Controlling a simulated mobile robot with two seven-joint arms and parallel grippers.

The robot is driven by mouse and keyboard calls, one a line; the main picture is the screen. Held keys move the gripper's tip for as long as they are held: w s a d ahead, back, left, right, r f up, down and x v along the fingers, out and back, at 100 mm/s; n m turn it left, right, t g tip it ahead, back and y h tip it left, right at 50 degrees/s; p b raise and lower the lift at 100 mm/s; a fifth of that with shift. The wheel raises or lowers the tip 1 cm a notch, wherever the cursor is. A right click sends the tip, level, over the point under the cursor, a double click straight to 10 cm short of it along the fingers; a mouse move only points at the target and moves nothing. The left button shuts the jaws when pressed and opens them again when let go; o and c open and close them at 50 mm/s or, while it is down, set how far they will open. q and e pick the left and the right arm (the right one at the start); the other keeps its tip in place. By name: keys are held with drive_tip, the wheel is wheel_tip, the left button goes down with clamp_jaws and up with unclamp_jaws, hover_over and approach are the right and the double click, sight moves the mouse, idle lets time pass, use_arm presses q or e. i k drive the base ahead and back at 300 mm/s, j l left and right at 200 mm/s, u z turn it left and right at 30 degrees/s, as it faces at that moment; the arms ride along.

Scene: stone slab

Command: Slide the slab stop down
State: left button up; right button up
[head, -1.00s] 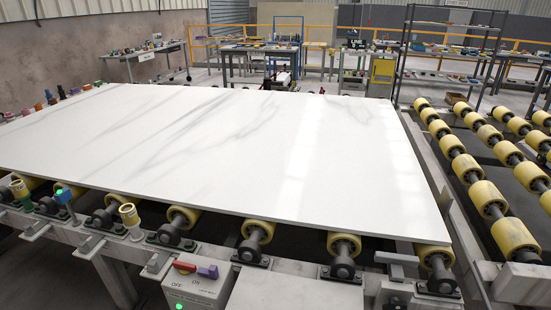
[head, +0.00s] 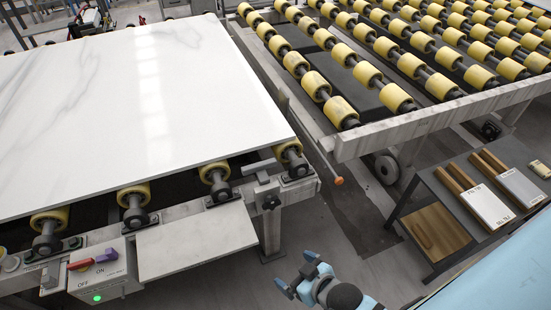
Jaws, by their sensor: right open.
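The white marble slab (head: 130,100) lies on the roller table at the left, its near right corner close to the table's end. A grey bracket with a flat top plate (head: 262,165) and a dark knob (head: 270,201) stands at the table's front right corner, just beyond the slab's near edge; it looks like the slab stop, with its top about level with the slab. My right gripper (head: 298,273) is low at the bottom centre, open and empty, apart from the bracket and nearer to me. My left gripper is not in view.
A switch box (head: 97,270) with a red handle and green light is at lower left, beside a pale plate (head: 195,240). A second roller table (head: 440,115) and a dark side table (head: 455,205) stand at right.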

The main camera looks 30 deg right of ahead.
sight(284, 101)
drive_tip(key=z, duration=0.8)
